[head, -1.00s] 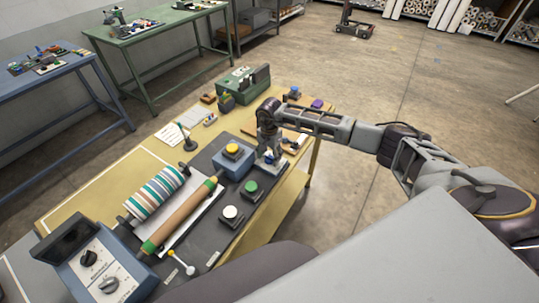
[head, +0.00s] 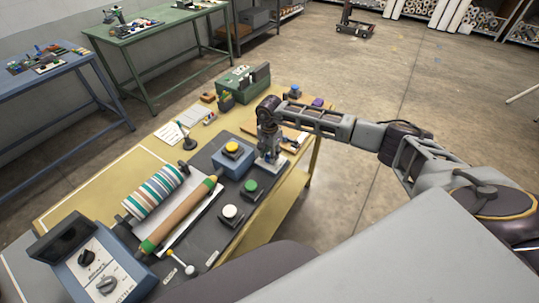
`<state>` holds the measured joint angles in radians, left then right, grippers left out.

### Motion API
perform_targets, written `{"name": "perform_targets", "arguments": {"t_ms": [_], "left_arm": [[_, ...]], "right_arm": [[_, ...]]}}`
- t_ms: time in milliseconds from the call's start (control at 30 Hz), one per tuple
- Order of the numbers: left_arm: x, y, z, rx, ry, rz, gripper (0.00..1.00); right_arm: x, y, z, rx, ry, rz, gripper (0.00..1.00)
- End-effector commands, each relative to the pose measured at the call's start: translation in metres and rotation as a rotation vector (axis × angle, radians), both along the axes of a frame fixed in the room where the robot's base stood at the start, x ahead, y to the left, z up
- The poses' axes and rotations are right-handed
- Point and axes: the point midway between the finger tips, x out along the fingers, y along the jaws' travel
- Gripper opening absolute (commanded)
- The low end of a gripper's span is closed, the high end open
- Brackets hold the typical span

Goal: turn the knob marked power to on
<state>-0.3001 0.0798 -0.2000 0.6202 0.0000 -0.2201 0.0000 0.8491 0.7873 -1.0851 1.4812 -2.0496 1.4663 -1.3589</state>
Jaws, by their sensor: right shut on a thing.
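My right gripper (head: 270,162) points down at the far right end of the dark plate (head: 222,198), beside the blue box with a yellow button. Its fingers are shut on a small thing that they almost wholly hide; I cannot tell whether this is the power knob. My left gripper is not in view.
The blue box with the yellow button (head: 232,149), a green button (head: 251,186) and a white button (head: 230,212) are near the gripper. A striped roller (head: 154,192) and a tan roller (head: 180,215) lie left of them. A green box (head: 243,82) stands behind. Floor to the right is clear.

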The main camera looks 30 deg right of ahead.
Motion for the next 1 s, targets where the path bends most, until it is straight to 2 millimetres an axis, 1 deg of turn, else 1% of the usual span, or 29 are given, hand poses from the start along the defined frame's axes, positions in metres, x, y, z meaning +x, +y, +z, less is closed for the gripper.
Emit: {"name": "perform_targets", "arguments": {"t_ms": [33, 400, 1000], "left_arm": [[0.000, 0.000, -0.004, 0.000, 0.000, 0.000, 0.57], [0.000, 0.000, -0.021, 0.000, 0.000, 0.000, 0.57], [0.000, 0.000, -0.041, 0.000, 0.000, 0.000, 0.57]], "right_arm": [[0.001, -0.001, -0.001, -0.001, -0.003, -0.027, 0.12], [0.001, 0.000, -0.001, -0.001, -0.002, -0.284, 0.12], [0.001, -0.001, 0.000, -0.002, -0.003, -0.721, 0.12]]}}
